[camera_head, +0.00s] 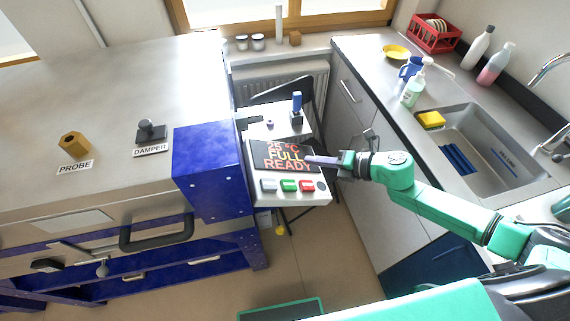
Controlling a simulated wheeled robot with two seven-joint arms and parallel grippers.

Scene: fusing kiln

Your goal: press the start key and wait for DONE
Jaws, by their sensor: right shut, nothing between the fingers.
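The control panel (261,194) stands beside the kiln's blue end. Its dark display (267,156) shows red and orange text: a temperature that looks like 25 °C, then FULL and READY. Below the display are a grey-white key (269,185), a green key (289,185) and a red key (307,185). I cannot read labels on them. My right gripper (312,159) is shut and empty, with its tips over the right edge of the display, above and behind the keys. I cannot tell its height over the panel. My left gripper is out of view.
The kiln top (110,95) carries a brass PROBE fitting (74,144) and a DAMPER knob (150,131). A blue-topped lever (297,103) rises behind the display. Floor is open below the panel.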

